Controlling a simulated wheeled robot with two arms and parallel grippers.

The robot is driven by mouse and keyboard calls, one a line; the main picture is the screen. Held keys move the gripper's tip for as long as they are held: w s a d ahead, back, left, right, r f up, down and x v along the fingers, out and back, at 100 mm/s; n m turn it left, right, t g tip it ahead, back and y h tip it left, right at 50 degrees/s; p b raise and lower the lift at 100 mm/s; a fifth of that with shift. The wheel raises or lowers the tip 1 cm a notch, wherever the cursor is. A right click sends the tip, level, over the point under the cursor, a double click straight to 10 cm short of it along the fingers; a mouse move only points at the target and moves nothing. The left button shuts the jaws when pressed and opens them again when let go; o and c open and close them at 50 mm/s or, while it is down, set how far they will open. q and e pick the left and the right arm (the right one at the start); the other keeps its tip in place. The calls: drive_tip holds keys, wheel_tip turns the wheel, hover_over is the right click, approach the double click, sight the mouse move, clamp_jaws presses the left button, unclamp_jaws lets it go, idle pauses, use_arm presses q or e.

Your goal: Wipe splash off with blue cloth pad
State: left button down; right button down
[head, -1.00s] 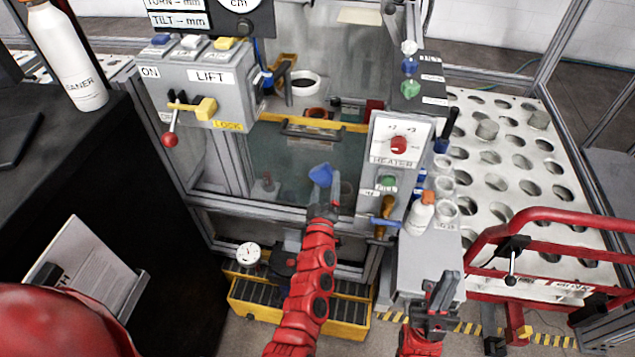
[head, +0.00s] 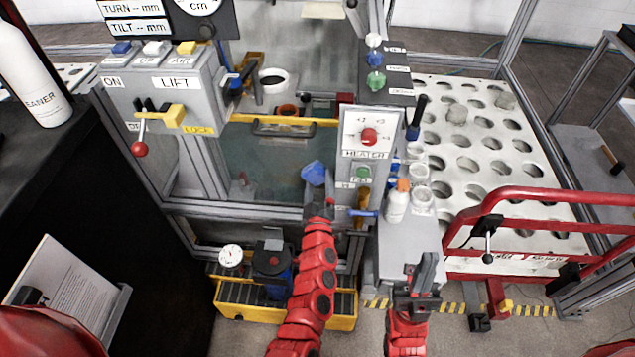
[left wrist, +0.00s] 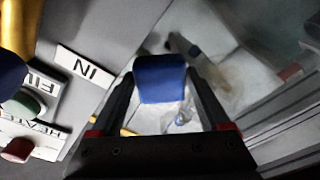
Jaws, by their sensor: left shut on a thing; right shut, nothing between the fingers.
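The blue cloth pad (head: 314,173) is between the fingertips of my left gripper (head: 318,197), in front of the clear panel (head: 265,165) of the machine. It also shows in the left wrist view (left wrist: 160,79), held between both fingers of the left gripper (left wrist: 160,95). I cannot tell whether the pad touches the panel. I cannot make out the splash clearly in either view. My right gripper (head: 420,280) is shut and empty, low in front of the grey cabinet.
The heater box (head: 367,155) with a red knob stands just right of the pad. A white bottle with an orange cap (head: 397,203) and jars stand beside it. The lift control box (head: 165,95) is upper left. A red rail (head: 550,195) is at the right.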

use_arm(q)
drive_tip(key=s, duration=0.6)
drive_tip(key=shift+a, duration=0.15)
drive_tip(key=s, duration=0.3)
idle(0.4)
idle(0.5)
